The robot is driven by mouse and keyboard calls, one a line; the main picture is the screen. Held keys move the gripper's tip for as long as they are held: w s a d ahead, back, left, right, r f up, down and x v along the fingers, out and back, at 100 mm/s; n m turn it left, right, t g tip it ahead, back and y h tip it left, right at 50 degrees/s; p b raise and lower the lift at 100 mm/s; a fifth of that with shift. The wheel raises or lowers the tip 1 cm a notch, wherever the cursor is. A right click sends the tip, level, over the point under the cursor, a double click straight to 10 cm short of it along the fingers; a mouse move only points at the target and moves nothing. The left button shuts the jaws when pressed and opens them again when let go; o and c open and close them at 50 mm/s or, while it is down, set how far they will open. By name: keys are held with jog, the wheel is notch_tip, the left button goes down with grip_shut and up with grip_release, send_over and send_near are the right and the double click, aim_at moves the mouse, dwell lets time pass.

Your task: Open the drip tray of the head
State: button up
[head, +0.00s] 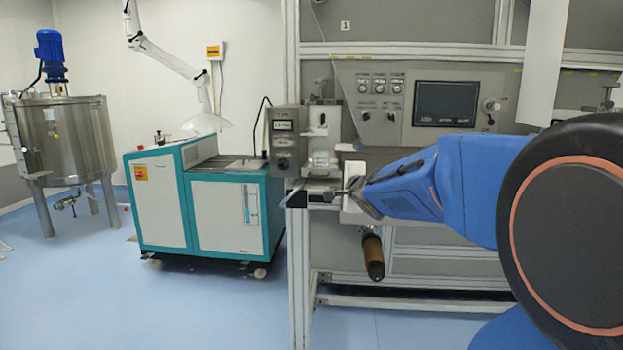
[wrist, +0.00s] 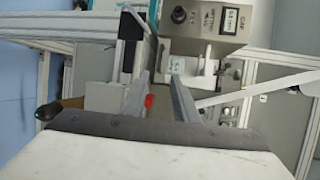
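The head is a grey control box (head: 285,140) with a small display and knob, next to a white unit (head: 322,128) on the machine frame. The control box also shows at the top of the wrist view (wrist: 207,17). A flat grey ledge (head: 318,187) lies below the head; I cannot tell for sure whether it is the drip tray. My gripper (head: 341,193) is just below and right of the head. In the wrist view my gripper's two grey fingers (wrist: 158,76) are apart, with nothing visibly held. A small red part (wrist: 149,101) shows between them, farther off.
A brown-handled roller (head: 373,258) hangs below my gripper. A panel with a screen (head: 445,104) is behind my arm. A teal and white cabinet (head: 228,212) and a steel tank (head: 65,140) stand left. The blue floor at front left is clear.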

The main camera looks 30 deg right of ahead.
aim_at(319, 176)
jog(key=x, duration=1.7)
jog(key=shift+d+f, duration=0.1)
jog(key=shift+f, duration=0.05)
grip_shut()
dwell(1.1)
